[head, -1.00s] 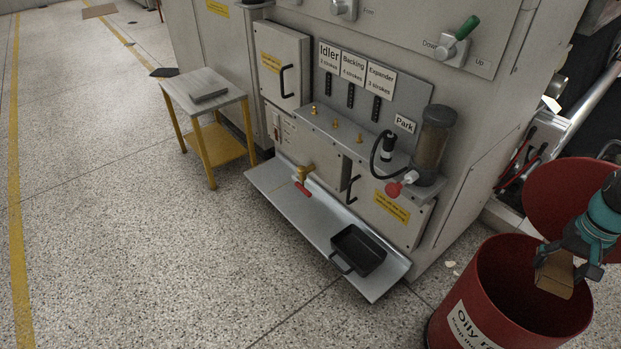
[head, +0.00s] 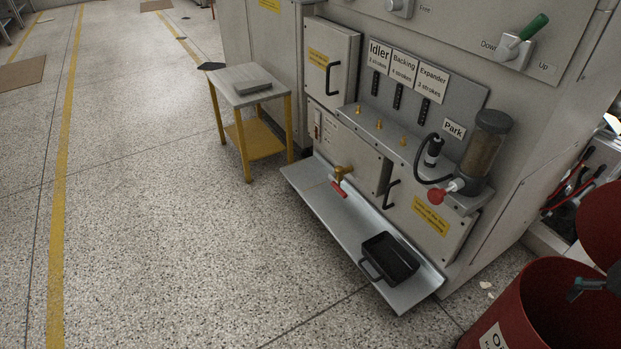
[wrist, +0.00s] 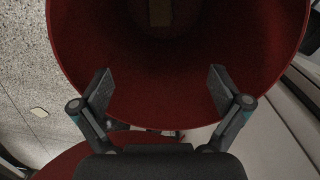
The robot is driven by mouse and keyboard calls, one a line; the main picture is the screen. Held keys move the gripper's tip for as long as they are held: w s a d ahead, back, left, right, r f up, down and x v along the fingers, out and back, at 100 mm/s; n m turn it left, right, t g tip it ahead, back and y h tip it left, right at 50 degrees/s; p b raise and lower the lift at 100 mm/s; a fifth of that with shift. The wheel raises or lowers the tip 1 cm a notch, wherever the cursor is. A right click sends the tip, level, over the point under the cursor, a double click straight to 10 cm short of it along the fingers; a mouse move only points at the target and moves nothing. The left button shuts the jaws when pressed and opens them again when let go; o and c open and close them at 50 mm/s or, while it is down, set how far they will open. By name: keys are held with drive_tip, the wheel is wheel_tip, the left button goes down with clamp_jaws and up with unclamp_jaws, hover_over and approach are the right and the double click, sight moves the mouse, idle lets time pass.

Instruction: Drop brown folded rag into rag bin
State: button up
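The red rag bin (head: 537,292) stands at the lower right of the head view, cut off by the frame edge, with its red lid (head: 603,222) raised behind it. In the wrist view the bin's dark red interior (wrist: 110,50) fills the middle. A tan-brown piece, which looks like the brown folded rag (wrist: 160,12), lies inside the bin at the top of that view, apart from my fingers. My gripper (wrist: 161,76) is open and empty over the bin, fingers spread wide. In the head view only part of it (head: 584,287) shows at the right edge.
A grey machine with a drip shelf (head: 325,190) stands left of the bin, with a black pan (head: 389,258) on the shelf. A small yellow-legged table (head: 247,87) stands further left. The speckled floor (head: 170,230) is clear.

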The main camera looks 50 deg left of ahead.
wheel_tip(320, 180, up, 12)
idle(0.7)
idle(0.4)
